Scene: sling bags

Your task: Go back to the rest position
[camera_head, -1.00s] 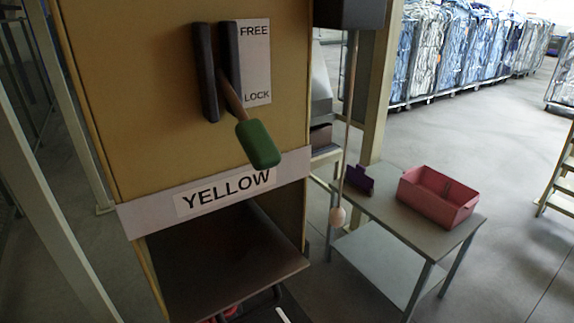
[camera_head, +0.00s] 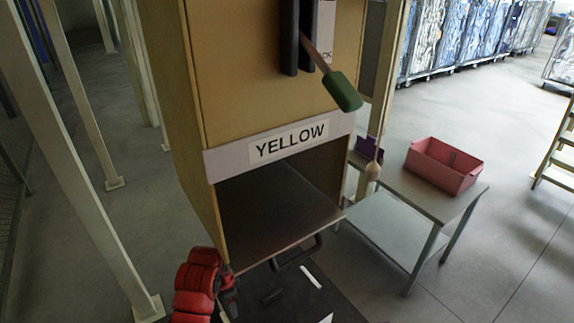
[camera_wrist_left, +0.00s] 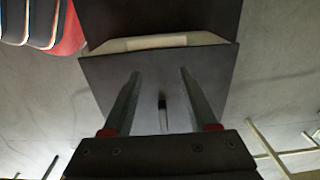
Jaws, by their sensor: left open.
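My left gripper (camera_wrist_left: 160,74) shows in the left wrist view with its two grey fingers apart and nothing between them. A dark flat surface lies beyond the fingertips; I cannot tell whether they touch it. I cannot make out my left gripper for sure in the head view. My right gripper is in neither view.
A yellow cabinet (camera_head: 230,85) labelled YELLOW (camera_head: 290,142) has an open lower compartment (camera_head: 275,205) and a green-handled lever (camera_head: 342,91). A red crate (camera_head: 443,165) stands on a grey table (camera_head: 405,200) at right. A red object (camera_head: 198,285) is at lower left.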

